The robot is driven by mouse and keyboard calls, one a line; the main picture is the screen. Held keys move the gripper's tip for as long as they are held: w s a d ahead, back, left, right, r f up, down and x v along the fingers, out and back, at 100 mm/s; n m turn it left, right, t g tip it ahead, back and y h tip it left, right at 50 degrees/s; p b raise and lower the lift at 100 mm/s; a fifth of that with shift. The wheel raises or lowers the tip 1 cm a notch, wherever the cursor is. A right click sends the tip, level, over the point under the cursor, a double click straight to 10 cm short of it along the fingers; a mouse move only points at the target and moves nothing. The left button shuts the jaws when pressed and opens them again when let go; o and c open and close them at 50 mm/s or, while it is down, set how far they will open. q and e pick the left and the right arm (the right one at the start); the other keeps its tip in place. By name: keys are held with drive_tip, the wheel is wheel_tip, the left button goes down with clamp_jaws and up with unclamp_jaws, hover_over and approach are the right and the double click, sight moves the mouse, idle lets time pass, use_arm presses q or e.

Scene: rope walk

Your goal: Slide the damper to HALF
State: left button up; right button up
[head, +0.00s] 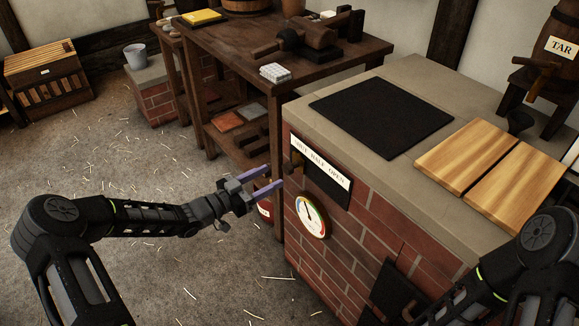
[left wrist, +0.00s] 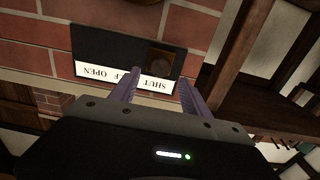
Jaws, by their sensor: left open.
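The damper is a dark slot plate (head: 327,187) on the brick stove front, under a white label strip (head: 320,163) reading SHUT, HALF, OPEN. Its brown knob (head: 298,163) sits at the SHUT end. In the left wrist view the plate (left wrist: 100,42) appears upside down, with the knob (left wrist: 161,58) at the SHUT end. My left gripper (head: 275,177) is open and empty, its fingers pointing at the stove front near the knob. In the left wrist view its fingertips (left wrist: 158,79) lie either side of the knob's line; contact cannot be told. My right gripper is not in view.
A round gauge (head: 311,216) sits just below the damper. The stove top (head: 290,108) carries a black plate (head: 381,116) and wooden boards (head: 470,157). A dark wooden workbench (head: 217,67) stands close beside the stove, behind my left gripper. The straw-strewn floor at left is open.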

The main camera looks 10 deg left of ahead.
sight(285, 169)
use_arm(q)
drive_tip(key=x, duration=0.7)
drive_tip(key=shift+w+d, duration=0.25)
clamp_jaws()
idle(0.4)
idle(0.8)
